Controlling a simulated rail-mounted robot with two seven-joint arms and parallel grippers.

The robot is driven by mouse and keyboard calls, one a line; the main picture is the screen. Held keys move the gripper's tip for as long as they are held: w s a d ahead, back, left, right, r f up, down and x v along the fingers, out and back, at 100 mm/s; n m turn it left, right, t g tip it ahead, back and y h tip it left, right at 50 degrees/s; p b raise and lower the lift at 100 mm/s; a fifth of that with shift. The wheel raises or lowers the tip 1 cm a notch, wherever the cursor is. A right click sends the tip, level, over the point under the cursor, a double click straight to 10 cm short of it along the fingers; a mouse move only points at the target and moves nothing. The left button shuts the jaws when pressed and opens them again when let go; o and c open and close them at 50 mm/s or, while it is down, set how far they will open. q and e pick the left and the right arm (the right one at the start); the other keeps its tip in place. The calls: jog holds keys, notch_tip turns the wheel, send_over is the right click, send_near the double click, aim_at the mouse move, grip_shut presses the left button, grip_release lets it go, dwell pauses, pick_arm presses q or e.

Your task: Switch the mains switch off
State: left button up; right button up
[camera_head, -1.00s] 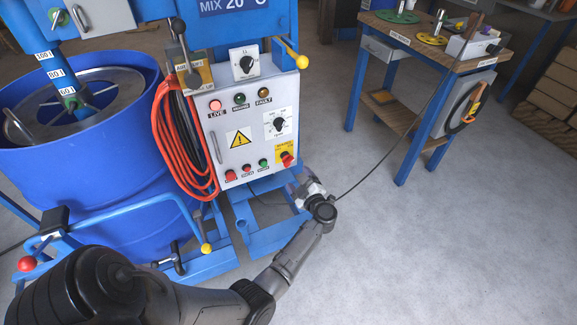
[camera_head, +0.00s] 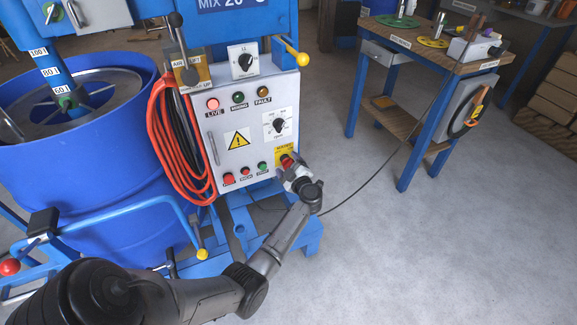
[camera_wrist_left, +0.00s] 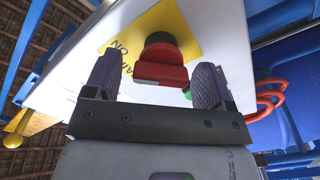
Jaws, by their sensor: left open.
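The mains switch (camera_head: 286,162) is a red rotary handle on a yellow plate at the lower right of the grey control panel (camera_head: 219,151). In the left wrist view the red switch handle (camera_wrist_left: 161,72) sits between the two fingers, with a gap on each side. My left gripper (camera_head: 291,171) is open in front of the switch and partly covers it in the head view. The fingers of the left gripper (camera_wrist_left: 157,87) show no clear contact with the handle. The red LIVE lamp (camera_head: 212,103) looks lit. My right gripper is out of view.
Orange hose (camera_head: 163,150) hangs left of the panel beside a blue drum (camera_head: 110,185). Small push buttons (camera_head: 245,171) sit left of the switch. A yellow-knobbed lever (camera_head: 302,59) sticks out at the panel's upper right.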

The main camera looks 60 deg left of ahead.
pick_arm(q)
jog(key=shift+c, duration=0.4)
jog(key=c, duration=0.9)
jog(key=shift+o, duration=0.2)
